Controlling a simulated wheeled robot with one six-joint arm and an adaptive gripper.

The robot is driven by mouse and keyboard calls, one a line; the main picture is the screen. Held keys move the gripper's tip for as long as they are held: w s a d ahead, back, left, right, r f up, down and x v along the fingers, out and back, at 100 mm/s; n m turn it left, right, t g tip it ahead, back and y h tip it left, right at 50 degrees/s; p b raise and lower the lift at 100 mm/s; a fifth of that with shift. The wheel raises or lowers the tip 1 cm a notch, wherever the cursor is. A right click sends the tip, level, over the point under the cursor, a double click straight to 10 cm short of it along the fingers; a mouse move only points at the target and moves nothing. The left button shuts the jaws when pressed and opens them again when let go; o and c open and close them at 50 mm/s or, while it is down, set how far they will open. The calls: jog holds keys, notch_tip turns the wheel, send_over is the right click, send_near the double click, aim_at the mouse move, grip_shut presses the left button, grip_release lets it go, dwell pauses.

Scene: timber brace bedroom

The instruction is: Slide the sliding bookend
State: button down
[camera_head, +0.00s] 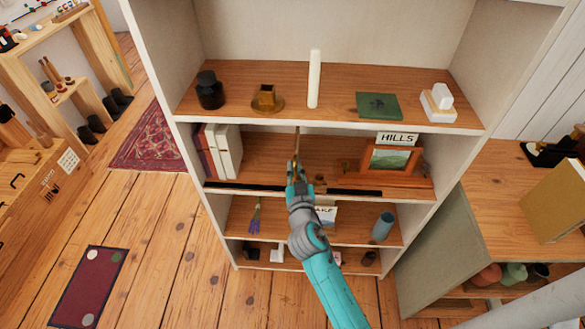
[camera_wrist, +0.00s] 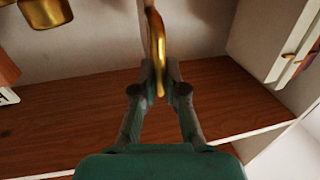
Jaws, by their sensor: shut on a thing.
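The sliding bookend (camera_head: 297,138) shows in the head view as a thin upright, brownish piece on the second shelf from the top, right of the books. In the wrist view it is a narrow brass-coloured piece (camera_wrist: 156,35) between my fingertips. My gripper (camera_head: 294,172) reaches into that shelf bay, and in the wrist view its fingers (camera_wrist: 159,78) are closed on the bookend from both sides. My gripper and forearm hide the bookend's lower part in the head view.
White-backed books (camera_head: 228,152) stand at the left. A framed picture (camera_head: 390,160) with a HILLS sign (camera_head: 397,139) stands at the right. A dark strip (camera_head: 245,187) runs along the shelf front. A brass object (camera_wrist: 45,12) shows upper left in the wrist view.

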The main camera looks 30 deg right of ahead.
jog(key=c, duration=1.2)
grip_release()
jog(key=shift+w+r, duration=0.1)
jog(key=shift+r, duration=0.3)
jog(key=shift+f, duration=0.2)
jog(key=shift+s+a, duration=0.15)
jog(key=shift+s, duration=0.2)
jog(key=v, duration=1.1)
jog(key=shift+s, duration=0.15)
